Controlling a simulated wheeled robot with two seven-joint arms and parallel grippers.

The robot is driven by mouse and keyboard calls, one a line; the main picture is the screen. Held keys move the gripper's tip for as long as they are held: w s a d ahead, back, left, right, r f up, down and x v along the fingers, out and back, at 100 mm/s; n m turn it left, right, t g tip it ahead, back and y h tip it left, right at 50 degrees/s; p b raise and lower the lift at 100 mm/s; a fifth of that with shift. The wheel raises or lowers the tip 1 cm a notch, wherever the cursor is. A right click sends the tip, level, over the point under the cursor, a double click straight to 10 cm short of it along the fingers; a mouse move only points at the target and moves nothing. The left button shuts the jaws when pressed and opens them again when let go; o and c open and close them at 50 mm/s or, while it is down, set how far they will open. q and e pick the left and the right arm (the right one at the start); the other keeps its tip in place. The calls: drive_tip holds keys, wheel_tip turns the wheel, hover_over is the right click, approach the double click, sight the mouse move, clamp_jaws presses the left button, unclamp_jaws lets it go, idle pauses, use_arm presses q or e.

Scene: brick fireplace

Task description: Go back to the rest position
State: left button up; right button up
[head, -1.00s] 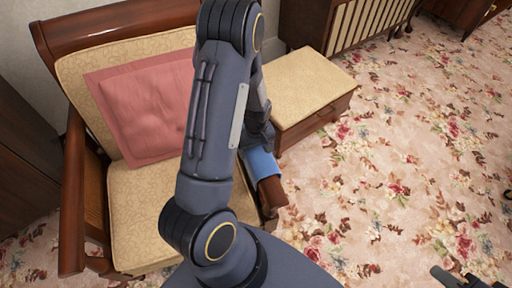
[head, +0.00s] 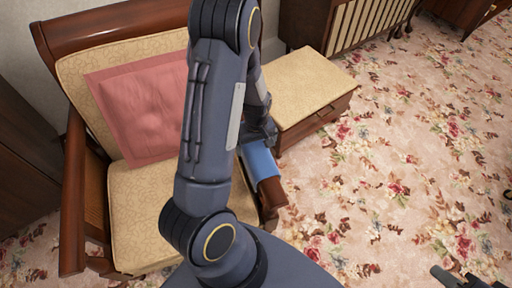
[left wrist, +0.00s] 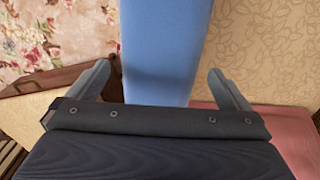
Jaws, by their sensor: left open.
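My left arm reaches across the head view, and its gripper (head: 263,132) is just above a blue cloth-like piece (head: 260,162) on the armchair's right armrest (head: 268,195). In the left wrist view the two fingers of my left gripper (left wrist: 158,72) are spread wide. The blue piece (left wrist: 165,40) shows between them with gaps on both sides, so the gripper holds nothing. At the lower right edge of the head view a dark part, likely my right gripper (head: 462,279), is cut off, and its jaws cannot be made out.
The wooden armchair with cream seat (head: 150,205) and pink cushion (head: 145,108) stands at left. A cream-topped wooden stool (head: 305,90) is close behind the left gripper. A slatted cabinet (head: 355,25) is at the back. Open flowered carpet (head: 420,150) lies to the right.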

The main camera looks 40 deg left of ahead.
use_arm(q)
wheel_tip(320, 180, up, 5)
drive_tip(key=shift+f+p, duration=0.2)
drive_tip(key=shift+p, duration=0.15)
drive_tip(key=shift+d+r, duration=0.15)
drive_tip(key=shift+r, duration=0.15)
drive_tip(key=s+d+r+m+t+h, duration=0.2)
drive_tip(key=s+d+r, duration=0.1)
drive_tip(key=r, duration=0.5)
drive_tip(key=s+d+r+m+t+h, duration=0.1)
drive_tip(key=s+d+r+m, duration=0.2)
drive_tip(key=r, duration=0.4)
drive_tip(key=s+d+r+m+t, duration=0.3)
drive_tip(key=s+d+r+m, duration=0.3)
drive_tip(key=s, duration=0.4)
wheel_tip(320, 180, up, 13)
drive_tip(key=n+p, duration=0.1)
drive_tip(key=p, duration=1.1)
drive_tip(key=shift+w+h, duration=0.2)
drive_tip(key=shift+h, duration=0.2)
